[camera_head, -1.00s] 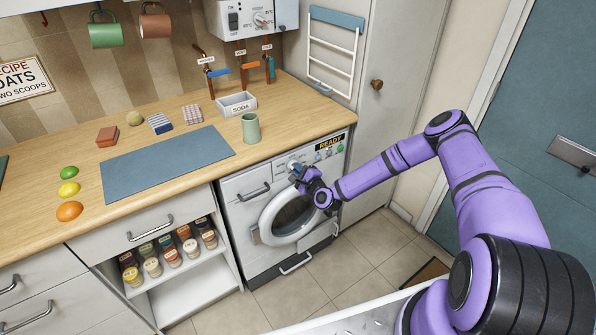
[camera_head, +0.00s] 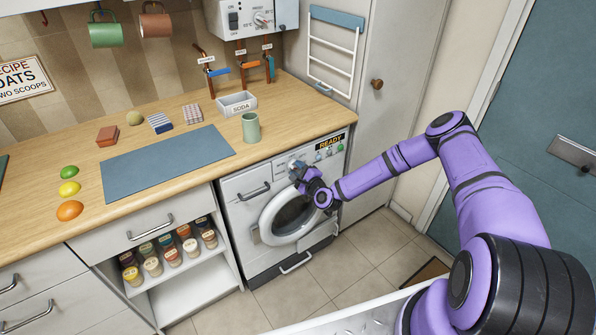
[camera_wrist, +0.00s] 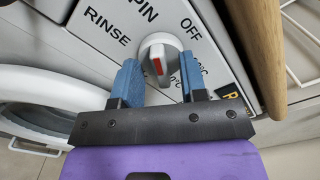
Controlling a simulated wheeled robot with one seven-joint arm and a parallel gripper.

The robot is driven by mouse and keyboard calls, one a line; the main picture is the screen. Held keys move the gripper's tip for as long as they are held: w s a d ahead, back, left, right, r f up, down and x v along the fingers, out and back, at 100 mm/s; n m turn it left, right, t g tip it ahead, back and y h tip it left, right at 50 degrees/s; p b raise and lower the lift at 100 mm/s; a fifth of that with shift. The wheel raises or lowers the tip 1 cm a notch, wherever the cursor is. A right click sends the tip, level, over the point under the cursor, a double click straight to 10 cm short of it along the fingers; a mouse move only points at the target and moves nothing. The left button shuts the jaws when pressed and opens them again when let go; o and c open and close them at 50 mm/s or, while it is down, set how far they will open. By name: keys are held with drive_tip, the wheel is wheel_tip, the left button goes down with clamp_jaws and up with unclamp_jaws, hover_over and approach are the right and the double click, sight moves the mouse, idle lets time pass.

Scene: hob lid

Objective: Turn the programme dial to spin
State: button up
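The programme dial (camera_wrist: 160,52) is a white round knob with a red mark on the washing machine's front panel. In the wrist view, SPIN is printed above it, RINSE to its left and OFF to its upper right; lettering at the lower right is partly hidden by a finger. The red mark shows on the knob's near side, not at SPIN. My gripper (camera_wrist: 159,68) has its blue fingers apart, one on each side of the knob; I cannot tell whether they touch it. In the head view my gripper (camera_head: 296,170) is at the panel and hides the dial.
The washing machine (camera_head: 245,225) stands under the wooden counter (camera_head: 290,118), whose edge is close to the right of the dial in the wrist view. The round door (camera_head: 292,218) is below my gripper. A READY display (camera_head: 331,143) is on the panel's right. Tiled floor lies in front.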

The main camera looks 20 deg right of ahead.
drive_tip(key=v, duration=1)
drive_tip(key=shift+s, duration=0.4)
drive_tip(key=shift+d+r, duration=0.1)
drive_tip(key=shift+d, duration=0.05)
